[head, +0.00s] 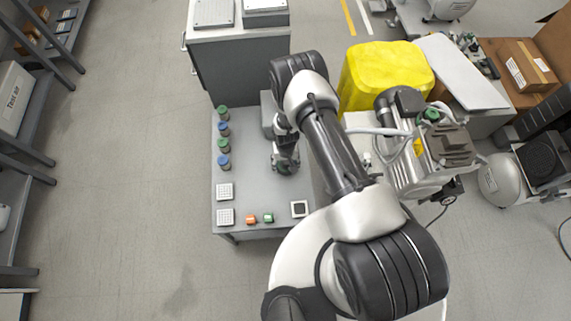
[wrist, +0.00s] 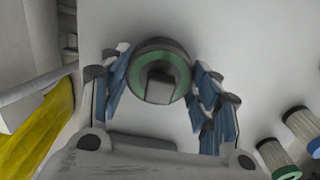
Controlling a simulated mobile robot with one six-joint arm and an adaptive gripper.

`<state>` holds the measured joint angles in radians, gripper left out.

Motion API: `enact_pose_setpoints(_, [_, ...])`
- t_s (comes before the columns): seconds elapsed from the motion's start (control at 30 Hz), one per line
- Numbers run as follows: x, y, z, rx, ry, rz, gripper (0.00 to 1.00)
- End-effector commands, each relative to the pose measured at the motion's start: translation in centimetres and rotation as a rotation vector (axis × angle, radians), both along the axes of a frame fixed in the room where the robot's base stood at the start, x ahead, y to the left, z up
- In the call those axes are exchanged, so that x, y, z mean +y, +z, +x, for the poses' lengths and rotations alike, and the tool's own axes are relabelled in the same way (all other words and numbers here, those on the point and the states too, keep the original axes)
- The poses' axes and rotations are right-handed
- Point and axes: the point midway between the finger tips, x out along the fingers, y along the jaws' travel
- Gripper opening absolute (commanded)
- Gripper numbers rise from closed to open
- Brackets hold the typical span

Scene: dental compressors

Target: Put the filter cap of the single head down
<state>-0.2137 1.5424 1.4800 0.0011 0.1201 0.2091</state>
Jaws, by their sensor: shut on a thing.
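The filter cap (wrist: 137,74), dark with a green ring, sits between the fingers of my gripper (wrist: 160,85) in the wrist view. My gripper is shut on it. In the head view my gripper (head: 285,163) is over the grey table (head: 255,185), right of a row of filters; the cap cannot be made out there. I cannot tell whether the cap touches the tabletop. A compressor (head: 425,165) with a green-topped part (head: 431,114) stands right of my arm.
Green- and blue-capped filters (head: 223,145) line the table's left side; some show in the wrist view (wrist: 272,153). White gridded pads (head: 224,191), an orange piece (head: 251,219), a green piece (head: 268,217) and a black-and-white square (head: 299,209) lie nearer.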

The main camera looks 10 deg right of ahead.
Motion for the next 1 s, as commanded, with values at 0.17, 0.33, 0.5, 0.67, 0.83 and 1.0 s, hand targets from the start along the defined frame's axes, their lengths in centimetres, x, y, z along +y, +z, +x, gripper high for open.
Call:
enact_pose_setpoints(0.17, [0.02, 0.17, 0.11, -0.002, 0.000, 0.000, 0.38])
enact_pose_setpoints(0.33, [0.01, -0.21, 0.07, -0.001, 0.000, 0.000, 0.38])
enact_pose_setpoints(0.5, [0.02, -0.16, 0.09, -0.001, 0.000, 0.000, 0.67])
enact_pose_setpoints(0.67, [0.02, -0.16, 0.09, -0.001, 0.000, 0.000, 0.77])
enact_pose_setpoints(0.83, [0.02, -0.16, 0.09, -0.001, 0.000, 0.000, 0.77])
enact_pose_setpoints(1.0, [0.02, 0.03, 0.12, -0.002, 0.000, 0.000, 0.77])
